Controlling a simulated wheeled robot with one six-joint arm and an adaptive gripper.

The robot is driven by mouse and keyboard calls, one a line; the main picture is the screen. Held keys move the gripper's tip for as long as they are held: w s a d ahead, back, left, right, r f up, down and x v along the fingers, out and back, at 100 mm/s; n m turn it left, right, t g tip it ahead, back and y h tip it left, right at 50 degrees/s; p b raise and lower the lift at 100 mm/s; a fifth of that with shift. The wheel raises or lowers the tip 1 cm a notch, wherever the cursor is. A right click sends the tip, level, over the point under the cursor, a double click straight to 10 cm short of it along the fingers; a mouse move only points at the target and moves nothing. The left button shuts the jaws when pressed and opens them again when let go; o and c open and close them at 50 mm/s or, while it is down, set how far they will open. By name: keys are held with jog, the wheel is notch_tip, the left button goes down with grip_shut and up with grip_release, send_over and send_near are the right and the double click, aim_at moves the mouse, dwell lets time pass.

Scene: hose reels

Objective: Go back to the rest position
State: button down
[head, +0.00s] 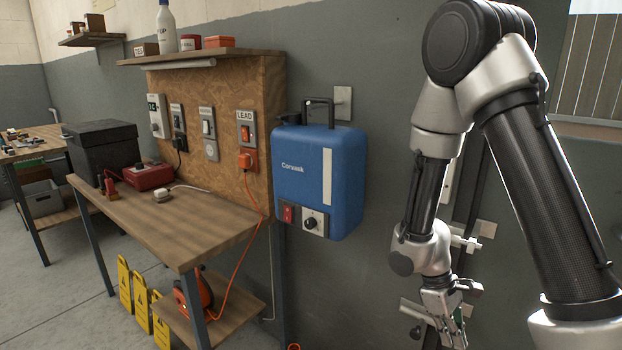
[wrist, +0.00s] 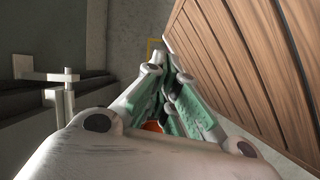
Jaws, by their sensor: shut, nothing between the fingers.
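My gripper (head: 446,322) hangs low at the bottom right of the head view, in front of the grey wall and right of the blue reel case. Its fingertips are hard to make out there. In the wrist view my gripper (wrist: 168,62) has its green-padded fingers drawn together at the tips, with nothing held. The blue case (head: 318,180) is mounted on the wall with a black handle on top, and a red switch and a dial at its lower left. My gripper is apart from it.
A wooden bench (head: 190,222) stands left, with a red box (head: 148,176) and a dark box (head: 103,147). An orange cord (head: 250,240) hangs from a wall socket. Yellow floor signs (head: 141,300) stand below. Brown slatted boards (wrist: 240,70) run close along my gripper's right in the wrist view.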

jog(key=s+d+r+m+t+y, duration=0.1)
jog(key=s+r+m+t, duration=0.1)
jog(key=r, duration=0.8)
jog(key=s+d+r+m+t+y, duration=0.1)
jog(key=s+d+r+m+t, duration=0.1)
jog(key=r, duration=0.9)
jog(key=s+d+r+m+t+y, duration=0.1)
jog(key=s+r+m+t, duration=0.2)
jog(key=r, duration=0.7)
jog(key=shift+s+d+r+m+t+y, duration=0.25)
jog(key=shift+s+m+t+y, duration=0.15)
jog(key=shift+s+m, duration=0.5)
jog(key=shift+s, duration=0.2)
